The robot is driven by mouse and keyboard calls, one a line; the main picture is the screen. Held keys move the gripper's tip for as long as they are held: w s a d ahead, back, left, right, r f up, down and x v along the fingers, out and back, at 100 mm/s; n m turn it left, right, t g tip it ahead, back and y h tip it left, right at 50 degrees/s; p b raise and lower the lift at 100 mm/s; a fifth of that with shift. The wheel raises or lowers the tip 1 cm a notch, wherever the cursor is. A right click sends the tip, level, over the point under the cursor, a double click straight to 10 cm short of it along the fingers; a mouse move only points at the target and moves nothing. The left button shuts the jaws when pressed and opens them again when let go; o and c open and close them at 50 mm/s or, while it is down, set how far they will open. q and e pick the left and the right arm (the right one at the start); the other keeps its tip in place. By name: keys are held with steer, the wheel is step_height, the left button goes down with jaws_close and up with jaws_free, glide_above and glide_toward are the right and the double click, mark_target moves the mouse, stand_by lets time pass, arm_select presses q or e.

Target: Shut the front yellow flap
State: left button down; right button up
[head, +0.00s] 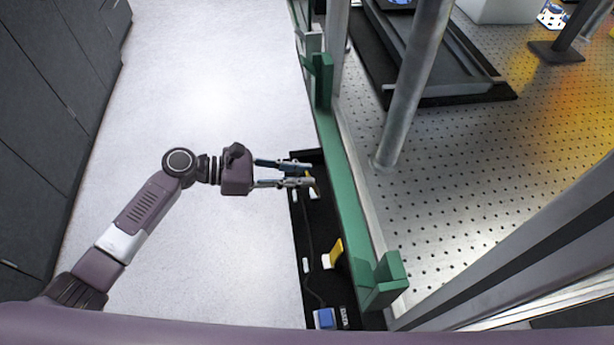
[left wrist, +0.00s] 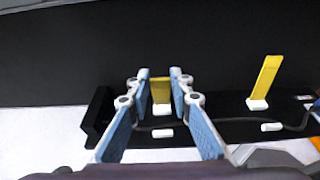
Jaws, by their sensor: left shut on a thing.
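Two yellow flaps stand on small white bases along a black strip (left wrist: 228,104). One flap (left wrist: 160,90) is between the blue-padded fingers of my left gripper (left wrist: 159,76) in the left wrist view, and the gripper is shut on it. In the head view my left gripper (head: 308,174) reaches over the far part of the strip, and its fingers mostly hide this flap. The other flap (left wrist: 265,77) stands up with a slight tilt, free of the gripper. It also shows in the head view (head: 337,249), nearer to me. I cannot tell which flap is the front one.
A green rail (head: 345,190) with upright brackets runs beside the strip, along the perforated metal table (head: 460,150). A dark cable (head: 307,230) and a blue block (head: 325,318) lie on the strip. Metal posts stand on the right. The pale floor on the left is clear.

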arm_select(q)
steer(key=shift+a, duration=0.2)
steer(key=shift+a+f, duration=0.1)
steer(key=shift+f, duration=0.15)
steer(key=shift+s+a+f, duration=0.2)
steer(key=shift+a+f, duration=0.05)
steer(key=shift+a, duration=0.05)
steer(key=c, duration=1.7)
jaws_free()
steer(key=shift+a, duration=0.1)
steer(key=shift+r, duration=0.2)
steer(key=v, duration=1.2)
